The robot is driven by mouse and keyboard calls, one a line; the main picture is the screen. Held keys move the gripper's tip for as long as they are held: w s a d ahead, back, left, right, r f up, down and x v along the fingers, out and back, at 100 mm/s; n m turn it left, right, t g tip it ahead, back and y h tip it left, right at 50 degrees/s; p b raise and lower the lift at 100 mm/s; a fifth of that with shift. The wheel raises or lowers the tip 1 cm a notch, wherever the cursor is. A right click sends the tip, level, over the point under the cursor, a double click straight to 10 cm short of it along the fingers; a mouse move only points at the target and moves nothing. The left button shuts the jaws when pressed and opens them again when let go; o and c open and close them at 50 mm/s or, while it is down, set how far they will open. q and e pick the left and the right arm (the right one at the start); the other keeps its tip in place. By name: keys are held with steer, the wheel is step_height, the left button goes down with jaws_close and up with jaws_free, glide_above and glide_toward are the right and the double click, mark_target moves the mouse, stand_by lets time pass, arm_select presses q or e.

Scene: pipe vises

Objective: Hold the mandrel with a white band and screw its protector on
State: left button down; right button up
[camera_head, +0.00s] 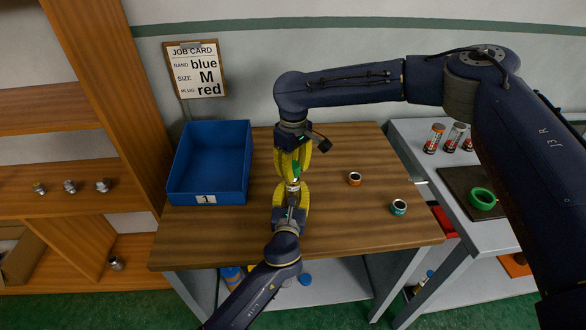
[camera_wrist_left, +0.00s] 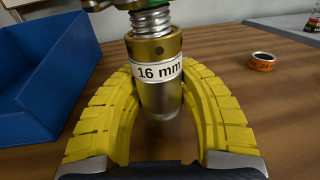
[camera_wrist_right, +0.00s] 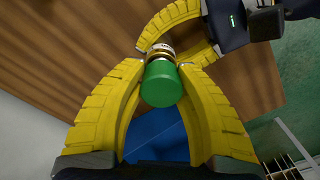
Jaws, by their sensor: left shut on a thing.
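The mandrel (camera_wrist_left: 158,95) is a brass-coloured cylinder with a white band (camera_wrist_left: 160,71) marked 16 mm and a steel thread at its end. My left gripper (camera_head: 290,204) is shut on it, a finger on each side, above the table. The protector is a green cap (camera_wrist_right: 163,86), also in the head view (camera_head: 295,169). It sits at the threaded end, in line with the mandrel; some thread still shows below it. My right gripper (camera_wrist_right: 165,62) has its yellow fingers on both sides of the cap; whether they press on it I cannot tell.
A blue bin (camera_head: 211,158) labelled 1 stands at the table's left. An orange-and-black ring (camera_head: 354,178) and a teal ring (camera_head: 399,207) lie on the right. A job card (camera_head: 195,70) hangs behind. A grey side bench (camera_head: 455,255) holds bottles and a green ring (camera_head: 482,199).

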mark_target(293, 162)
steer(key=o, duration=0.5)
steer(key=shift+c, duration=0.2)
step_height(293, 162, up, 12)
stand_by(0.5)
arm_select(q)
steer(key=c, duration=1.5)
jaws_free()
steer(key=shift+r, duration=5.05)
